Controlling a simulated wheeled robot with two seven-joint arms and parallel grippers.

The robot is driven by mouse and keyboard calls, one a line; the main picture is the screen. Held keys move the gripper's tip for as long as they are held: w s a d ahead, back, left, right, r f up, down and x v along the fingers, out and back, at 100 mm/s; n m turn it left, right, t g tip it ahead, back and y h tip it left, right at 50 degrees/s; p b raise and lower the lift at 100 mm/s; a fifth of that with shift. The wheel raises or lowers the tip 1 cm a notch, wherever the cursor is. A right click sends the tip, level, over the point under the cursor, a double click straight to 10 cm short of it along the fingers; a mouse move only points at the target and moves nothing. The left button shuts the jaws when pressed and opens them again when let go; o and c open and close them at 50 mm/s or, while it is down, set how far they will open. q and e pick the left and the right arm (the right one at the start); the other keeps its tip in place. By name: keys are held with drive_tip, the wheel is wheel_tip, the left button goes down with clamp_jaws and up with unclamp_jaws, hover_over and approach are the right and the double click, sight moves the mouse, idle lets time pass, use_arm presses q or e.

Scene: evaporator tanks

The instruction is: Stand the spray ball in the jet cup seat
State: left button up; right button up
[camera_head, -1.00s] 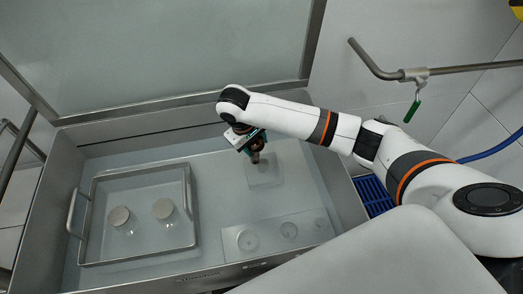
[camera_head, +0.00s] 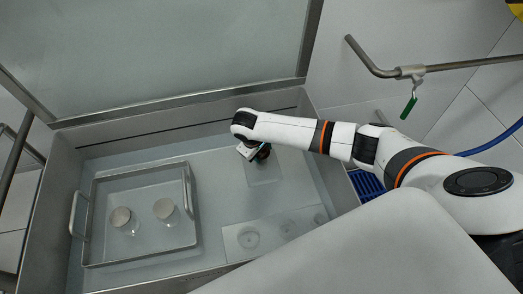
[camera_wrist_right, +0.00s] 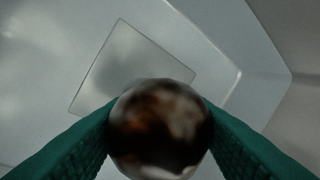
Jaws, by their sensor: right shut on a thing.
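My right gripper (camera_head: 262,153) is over the far right part of the tank floor, above a thin square plate. In the right wrist view its green fingers are shut on the spray ball (camera_wrist_right: 160,130), a round, shiny brown and grey ball, blurred at its edges. The ball is hardly visible in the head view. A pale seat block (camera_head: 233,252) with round recesses of different sizes lies at the tank's near right. I cannot tell which recess is the jet cup seat. The gripper is apart from this block, farther back. My left gripper is not in view.
The square plate (camera_head: 264,174) also shows in the right wrist view (camera_wrist_right: 125,65). A metal tray (camera_head: 150,254) with side handles stands at the left and holds two clear, round-lidded jars (camera_head: 121,216). Tank walls surround the area. The floor between tray and block is clear.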

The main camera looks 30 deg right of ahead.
drive_tip(key=shift+f, duration=0.1)
drive_tip(key=o, duration=1.1)
drive_tip(key=v, duration=1.2)
drive_tip(key=shift+r, duration=0.2)
